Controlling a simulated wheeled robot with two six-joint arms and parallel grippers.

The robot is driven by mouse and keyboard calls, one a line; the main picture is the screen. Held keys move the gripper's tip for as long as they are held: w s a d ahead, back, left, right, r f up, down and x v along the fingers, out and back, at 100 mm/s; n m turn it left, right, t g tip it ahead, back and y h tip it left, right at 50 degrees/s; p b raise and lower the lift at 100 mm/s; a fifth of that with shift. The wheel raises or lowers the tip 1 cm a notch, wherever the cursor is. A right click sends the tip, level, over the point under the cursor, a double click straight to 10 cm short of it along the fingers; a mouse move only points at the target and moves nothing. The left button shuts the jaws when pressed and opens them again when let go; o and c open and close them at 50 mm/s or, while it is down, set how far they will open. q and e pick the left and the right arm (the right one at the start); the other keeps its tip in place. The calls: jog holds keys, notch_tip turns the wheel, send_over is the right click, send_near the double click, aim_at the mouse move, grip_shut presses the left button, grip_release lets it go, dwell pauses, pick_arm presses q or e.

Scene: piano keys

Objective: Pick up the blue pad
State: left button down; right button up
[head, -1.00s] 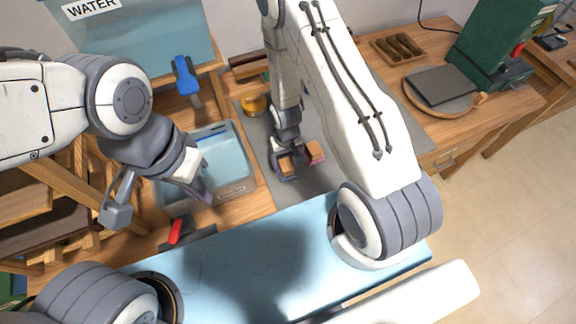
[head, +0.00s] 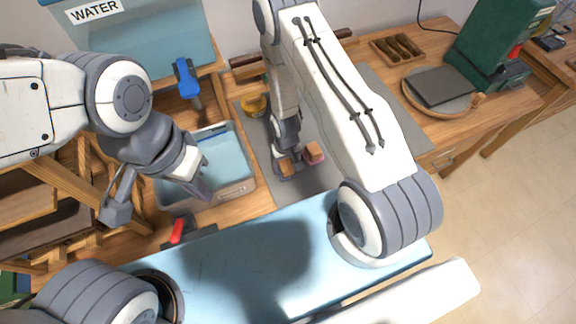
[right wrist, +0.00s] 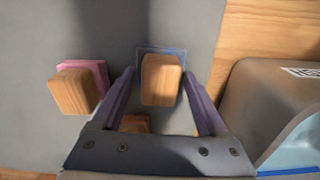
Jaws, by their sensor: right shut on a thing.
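The blue pad (right wrist: 181,52) has a wooden block as its grip and lies on the grey mat; only its blue edge shows. My right gripper (right wrist: 160,78) is shut on it, one finger on each side of the block. In the head view the right gripper (head: 287,170) is low over the mat, hiding much of the pad. A pink pad with a wooden block (right wrist: 77,88) lies to the left in the right wrist view, apart from the fingers.
The clear bin (head: 238,178) stands left of the grey mat (head: 322,184). A yellow round object (head: 254,105) lies at the mat's left edge. A blue-handled tool (head: 187,78) and a red-handled one (head: 177,231) are near the bin. Another wooden piece (right wrist: 135,123) shows between the fingers' bases.

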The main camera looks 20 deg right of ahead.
aim_at(286, 164)
jog(key=shift+r, duration=0.1)
jog(key=shift+r+b, duration=0.35)
jog(key=shift+r, duration=0.2)
notch_tip(286, 164, up, 2)
jog(key=shift+w+r+b, duration=0.1)
jog(key=shift+b, duration=0.45)
jog(key=shift+s+d+r+b, duration=0.4)
jog(key=shift+s+d+r, duration=0.15)
jog(key=shift+s, duration=0.15)
jog(key=s+d+r+b, duration=0.1)
jog(key=s+d+r, duration=0.5)
jog(key=s, duration=0.1)
jog(key=shift+s+d+r, duration=0.15)
jog(key=shift+s+d, duration=0.1)
jog(key=shift+s, duration=0.05)
